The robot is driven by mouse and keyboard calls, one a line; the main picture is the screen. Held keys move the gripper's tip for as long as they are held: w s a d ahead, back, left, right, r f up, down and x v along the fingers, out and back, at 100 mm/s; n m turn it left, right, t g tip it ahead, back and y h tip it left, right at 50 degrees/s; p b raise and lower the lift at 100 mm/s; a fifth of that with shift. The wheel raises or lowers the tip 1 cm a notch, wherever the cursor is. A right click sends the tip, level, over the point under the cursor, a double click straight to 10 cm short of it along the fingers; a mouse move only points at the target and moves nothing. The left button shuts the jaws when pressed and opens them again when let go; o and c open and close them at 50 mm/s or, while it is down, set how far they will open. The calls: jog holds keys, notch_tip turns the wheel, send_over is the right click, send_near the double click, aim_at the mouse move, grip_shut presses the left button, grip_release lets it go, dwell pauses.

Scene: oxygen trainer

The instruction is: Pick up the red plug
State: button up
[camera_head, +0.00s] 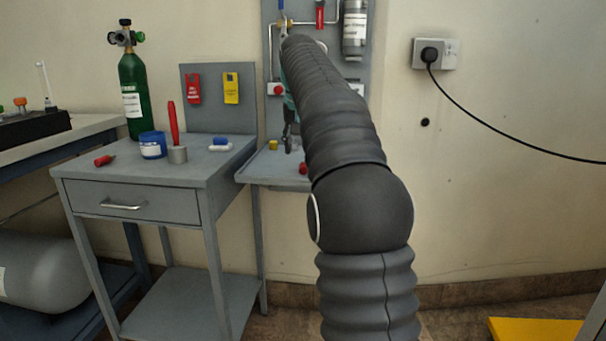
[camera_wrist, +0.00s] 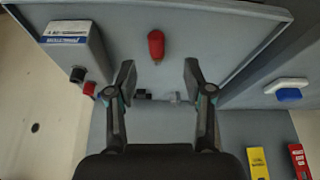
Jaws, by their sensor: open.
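A red plug (camera_wrist: 156,46) with a small pale tip lies on the grey shelf (camera_wrist: 215,45) in the wrist view. It appears just beyond the gap between my fingertips, apart from both. In the head view, a red piece (camera_head: 303,168) shows at the shelf's front edge, partly hidden by my arm, and seems to be the same plug. My gripper (camera_wrist: 159,76) is open and empty, its two dark fingers spread. In the head view my gripper (camera_head: 289,140) points down over the shelf, mostly behind my arm.
A grey box (camera_wrist: 75,50) with black and red knobs stands left in the wrist view. A yellow piece (camera_head: 273,145) is on the shelf. The cart (camera_head: 110,185) at left holds another red piece (camera_head: 104,160), a blue tub (camera_head: 152,146) and a green cylinder (camera_head: 133,95).

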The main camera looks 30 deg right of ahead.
aim_at(303, 166)
jog(key=shift+d+b+x, duration=0.2)
jog(key=shift+b+x, duration=0.8)
jog(key=shift+x, duration=2.15)
jog(key=shift+s, duration=0.15)
grip_shut()
